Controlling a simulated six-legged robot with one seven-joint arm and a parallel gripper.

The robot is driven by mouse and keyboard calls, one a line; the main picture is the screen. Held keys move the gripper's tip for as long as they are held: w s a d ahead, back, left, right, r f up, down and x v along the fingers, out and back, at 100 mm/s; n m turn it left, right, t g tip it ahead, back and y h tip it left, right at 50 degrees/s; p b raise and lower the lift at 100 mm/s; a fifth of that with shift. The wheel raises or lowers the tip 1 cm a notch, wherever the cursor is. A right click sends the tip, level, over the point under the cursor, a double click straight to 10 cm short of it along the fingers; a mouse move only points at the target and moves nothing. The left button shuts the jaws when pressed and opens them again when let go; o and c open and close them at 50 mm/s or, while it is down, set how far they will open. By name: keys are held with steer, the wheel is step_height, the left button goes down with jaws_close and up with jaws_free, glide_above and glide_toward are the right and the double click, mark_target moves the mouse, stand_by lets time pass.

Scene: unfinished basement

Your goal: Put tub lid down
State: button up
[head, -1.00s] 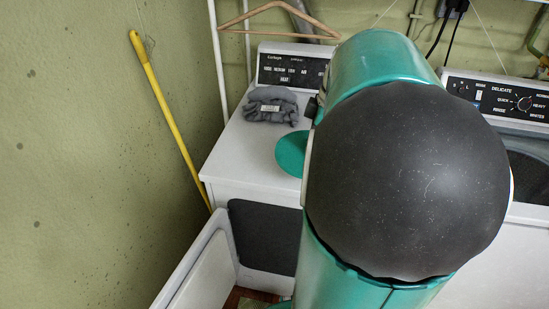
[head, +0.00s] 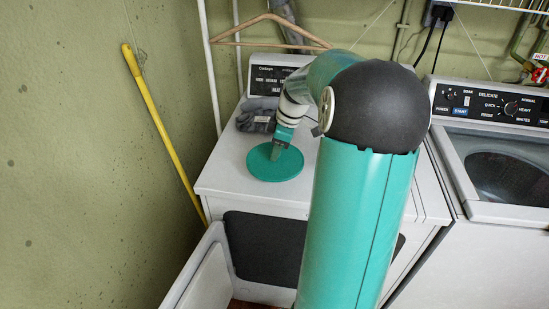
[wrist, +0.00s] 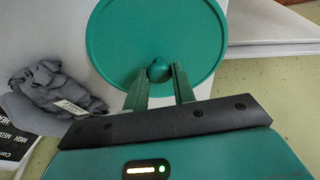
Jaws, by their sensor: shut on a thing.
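The tub lid (head: 270,165) is a round, flat green disc with a small knob. In the head view it is over the white top of the left machine (head: 228,165), near its front left. I cannot tell whether it touches the top. My gripper (head: 279,150) is above the lid, shut on its knob. In the wrist view the lid (wrist: 158,35) fills the upper middle, and the two fingers of my gripper (wrist: 160,75) close on the round knob. My arm hides part of the machine top to the right.
A folded grey cloth (head: 256,116) lies behind the lid on the machine top. A wooden hanger (head: 265,32) hangs behind. The left machine's front door (head: 200,275) stands open. A yellow pole (head: 160,125) leans on the left wall. A washer (head: 500,160) stands at right.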

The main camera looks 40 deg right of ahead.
steer(key=shift+w+d+f, duration=0.1)
steer(key=shift+w+f, duration=0.35)
steer(key=shift+f, duration=1.65)
steer(key=shift+f, duration=0.15)
steer(key=o, duration=1)
